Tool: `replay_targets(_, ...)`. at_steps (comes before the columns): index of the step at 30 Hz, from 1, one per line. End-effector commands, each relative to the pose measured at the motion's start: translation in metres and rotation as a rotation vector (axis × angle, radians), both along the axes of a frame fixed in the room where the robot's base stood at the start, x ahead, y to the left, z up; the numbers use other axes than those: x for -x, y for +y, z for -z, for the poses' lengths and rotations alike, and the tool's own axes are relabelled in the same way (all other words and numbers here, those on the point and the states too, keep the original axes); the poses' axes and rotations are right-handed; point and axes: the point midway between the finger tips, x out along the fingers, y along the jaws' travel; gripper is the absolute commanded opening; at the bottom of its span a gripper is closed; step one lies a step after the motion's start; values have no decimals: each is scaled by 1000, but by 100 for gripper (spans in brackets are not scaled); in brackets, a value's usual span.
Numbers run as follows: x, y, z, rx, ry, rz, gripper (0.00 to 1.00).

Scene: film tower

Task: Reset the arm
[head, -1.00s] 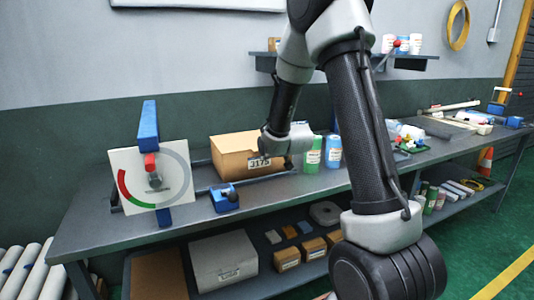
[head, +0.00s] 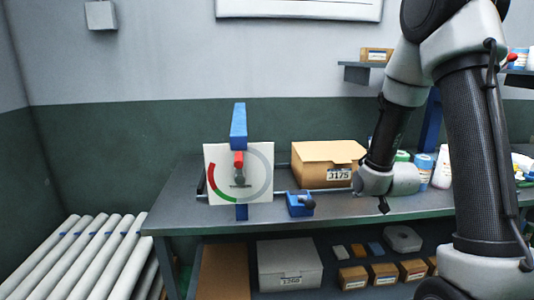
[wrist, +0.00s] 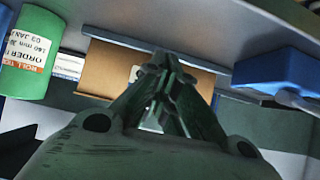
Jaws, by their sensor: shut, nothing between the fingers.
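My gripper (head: 384,207) hangs at the end of my arm in the head view, tip pointing down, in front of the bench's front edge. It is right of the cardboard box marked J175 (head: 322,172) and holds nothing. In the wrist view my gripper (wrist: 165,65) shows its dark fingers brought together. Behind them is a brown cardboard surface (wrist: 110,72); I cannot tell which box it is.
The bench (head: 180,205) carries a dial panel (head: 222,162) with a blue bar and a blue clamp (head: 299,204). White pipes (head: 60,262) lie left. Boxes fill the lower shelf.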

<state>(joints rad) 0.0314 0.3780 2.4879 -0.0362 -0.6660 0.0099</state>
Motion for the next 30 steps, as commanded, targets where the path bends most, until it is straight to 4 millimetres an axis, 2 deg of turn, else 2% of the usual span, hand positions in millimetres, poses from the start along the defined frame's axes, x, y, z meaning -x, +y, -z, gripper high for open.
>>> replay_targets(3,38,-1,40,0,228,5,0)
replay_targets(4,51,-1,48,0,295,6,0)
replay_targets(6,82,-1,52,0,433,10,0)
replay_targets(8,109,-1,44,0,535,13,0)
replay_targets(11,156,0,15,-2,683,16,0)
replay_targets(15,220,3,-38,-4,820,17,0)
replay_targets(21,293,8,-108,-7,854,13,0)
replay_targets(24,314,9,-135,-8,793,8,0)
replay_targets(30,324,11,-171,-7,616,2,0)
